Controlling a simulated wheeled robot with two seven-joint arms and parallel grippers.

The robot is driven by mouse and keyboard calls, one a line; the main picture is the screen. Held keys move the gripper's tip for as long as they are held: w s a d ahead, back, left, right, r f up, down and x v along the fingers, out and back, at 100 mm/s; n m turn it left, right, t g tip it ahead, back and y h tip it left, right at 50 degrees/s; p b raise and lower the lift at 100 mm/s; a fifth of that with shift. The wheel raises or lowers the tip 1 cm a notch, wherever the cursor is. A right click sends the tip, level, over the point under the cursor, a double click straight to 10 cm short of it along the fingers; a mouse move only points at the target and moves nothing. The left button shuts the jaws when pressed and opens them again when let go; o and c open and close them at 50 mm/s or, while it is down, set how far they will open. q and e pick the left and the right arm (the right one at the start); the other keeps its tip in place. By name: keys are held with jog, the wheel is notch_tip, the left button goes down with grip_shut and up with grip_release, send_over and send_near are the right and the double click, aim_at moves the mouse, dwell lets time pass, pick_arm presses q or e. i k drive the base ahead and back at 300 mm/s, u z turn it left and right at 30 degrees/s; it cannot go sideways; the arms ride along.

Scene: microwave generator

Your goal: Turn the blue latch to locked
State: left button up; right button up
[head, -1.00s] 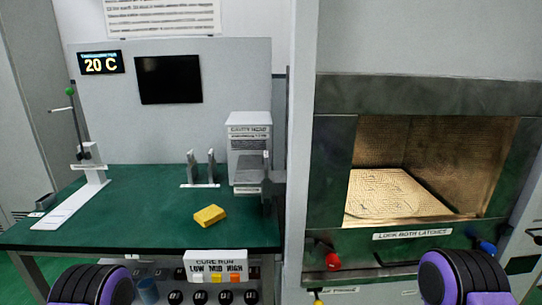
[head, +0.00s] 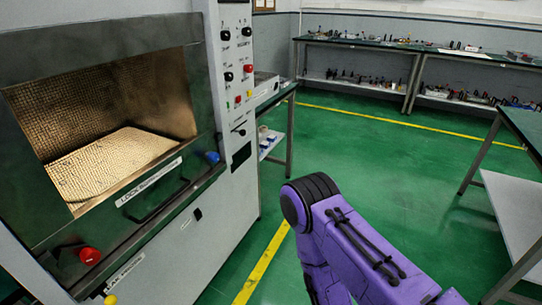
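The blue latch (head: 212,157) is on the right end of the lower front frame of the microwave chamber (head: 100,45). A red latch (head: 89,255) is at the left end of the same frame. The label between them (head: 148,183) reads in part "LOCK BOTH". The chamber opening shows a lit mesh interior with a pale plate. My purple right arm comes in from the lower right, apart from the blue latch; its gripper is not visible. My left gripper is out of view.
A control panel (head: 238,80) with knobs and buttons rises right of the chamber. A dark handle bar (head: 160,205) runs below the label. Benches with small parts (head: 400,45) stand at the back and a table (head: 525,125) at the right. Green floor between is open.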

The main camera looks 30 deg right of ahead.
aim_at(212, 158)
jog(key=z, duration=0.8)
jog(key=k, duration=0.35)
jog(key=z, duration=1.15)
jog(key=i, duration=0.9)
jog(key=u, duration=0.8)
